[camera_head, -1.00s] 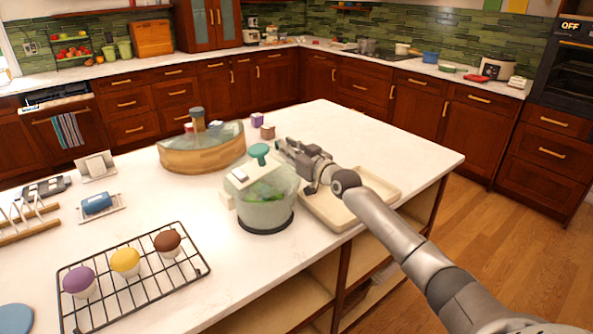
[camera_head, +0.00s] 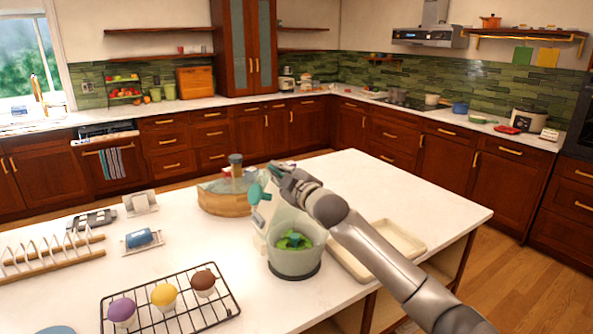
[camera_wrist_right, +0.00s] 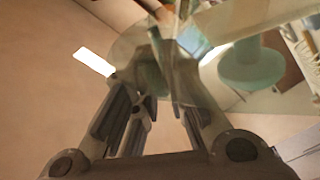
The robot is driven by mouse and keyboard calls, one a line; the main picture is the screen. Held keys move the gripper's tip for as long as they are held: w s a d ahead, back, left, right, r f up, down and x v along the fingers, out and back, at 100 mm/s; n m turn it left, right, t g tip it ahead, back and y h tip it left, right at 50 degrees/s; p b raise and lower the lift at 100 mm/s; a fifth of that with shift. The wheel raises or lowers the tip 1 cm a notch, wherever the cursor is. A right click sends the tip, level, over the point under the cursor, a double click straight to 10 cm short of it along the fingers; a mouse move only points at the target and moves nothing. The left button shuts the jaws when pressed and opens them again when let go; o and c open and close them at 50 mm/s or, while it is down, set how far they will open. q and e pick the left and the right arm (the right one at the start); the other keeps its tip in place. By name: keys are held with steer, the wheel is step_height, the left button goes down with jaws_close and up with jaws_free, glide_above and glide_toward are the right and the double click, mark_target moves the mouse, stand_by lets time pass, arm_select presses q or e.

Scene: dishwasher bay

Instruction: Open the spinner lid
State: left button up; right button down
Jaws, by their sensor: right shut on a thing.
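The salad spinner bowl (camera_head: 294,262) is clear with a dark base and stands on the white island, with green leaves (camera_head: 294,240) inside. Its pale lid (camera_head: 262,215) is tilted up steeply at the bowl's left side, so the bowl's top is open. The teal lid knob (camera_head: 256,192) points left; it also shows in the right wrist view (camera_wrist_right: 250,66). My right gripper (camera_head: 282,174) is at the upper edge of the lid and is shut on it. The fingertips partly hide the contact. My left gripper is not in view.
A beige tray (camera_head: 412,241) lies right of the bowl, under my right arm. A black rack (camera_head: 232,297) with cupcakes is at front left.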

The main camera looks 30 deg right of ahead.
steer(key=s+a+f+n+p, duration=0.1)
steer(key=a+n, duration=0.5)
steer(key=a, duration=0.7)
steer(key=shift+n+p, duration=0.4)
steer(key=shift+p, duration=0.15)
steer(key=c, duration=1.5)
jaws_free()
steer(key=shift+s+d+r, duration=0.2)
steer(key=shift+d+r, duration=0.05)
steer(key=shift+d, duration=0.15)
steer(key=s, duration=1.1)
steer(key=shift+s+d+f, duration=0.1)
steer(key=shift+s+d, duration=0.3)
